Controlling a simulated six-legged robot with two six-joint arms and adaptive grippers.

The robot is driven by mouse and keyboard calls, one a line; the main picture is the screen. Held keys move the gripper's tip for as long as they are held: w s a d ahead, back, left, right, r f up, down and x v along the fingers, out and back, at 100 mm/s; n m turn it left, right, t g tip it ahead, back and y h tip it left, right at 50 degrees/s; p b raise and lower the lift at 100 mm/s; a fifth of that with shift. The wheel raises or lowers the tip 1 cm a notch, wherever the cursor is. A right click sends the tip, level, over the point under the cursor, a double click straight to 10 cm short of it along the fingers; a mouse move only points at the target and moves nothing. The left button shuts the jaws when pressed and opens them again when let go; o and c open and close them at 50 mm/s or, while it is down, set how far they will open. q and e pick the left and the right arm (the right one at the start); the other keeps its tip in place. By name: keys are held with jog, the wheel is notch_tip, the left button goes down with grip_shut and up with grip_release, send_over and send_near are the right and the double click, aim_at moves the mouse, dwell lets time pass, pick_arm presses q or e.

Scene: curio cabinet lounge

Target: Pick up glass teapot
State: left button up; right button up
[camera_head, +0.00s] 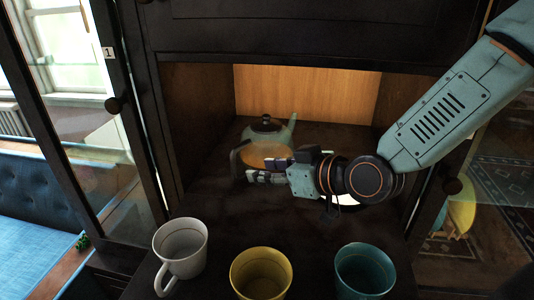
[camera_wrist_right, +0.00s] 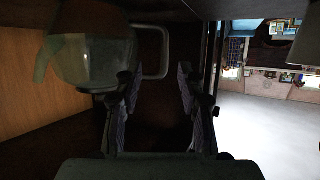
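The glass teapot (camera_head: 268,134) stands in the open cabinet niche, with a dark lid knob, a pale spout to the right and a dark handle to the left. In the right wrist view the teapot (camera_wrist_right: 95,55) shows sideways at the upper left, its dark loop handle (camera_wrist_right: 166,52) toward the picture's middle. My right gripper (camera_head: 257,171) reaches in from the right, in front of the teapot, and hides its lower part. Its two fingers (camera_wrist_right: 158,78) are apart, with the handle near the gap ahead of their tips. Contact cannot be told. My left gripper is out of view.
A white mug (camera_head: 180,250), a yellow cup (camera_head: 261,274) and a teal cup (camera_head: 364,270) stand in front of the niche. The niche side walls (camera_head: 198,110) and open glass doors bound the space. A blue sofa (camera_head: 40,200) is at left.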

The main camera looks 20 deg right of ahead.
aim_at(235, 170)
jog(key=shift+w+a+f, duration=0.15)
jog(key=shift+w+f, duration=0.05)
jog(key=shift+w, duration=0.15)
jog(key=shift+w+a+f, duration=0.2)
jog(key=shift+w+a, duration=0.3)
jog(key=shift+a, duration=0.2)
jog(key=shift+w+f, duration=0.2)
jog(key=shift+w, duration=0.1)
jog(key=x, duration=0.3)
jog(key=shift+w+a+f+b, duration=0.1)
jog(key=shift+w+a+b, duration=0.05)
jog(key=shift+a+b, duration=0.2)
jog(key=shift+w+a+f, duration=0.15)
jog(key=shift+w+f, duration=0.1)
jog(key=shift+w, duration=0.2)
jog(key=shift+s, duration=0.1)
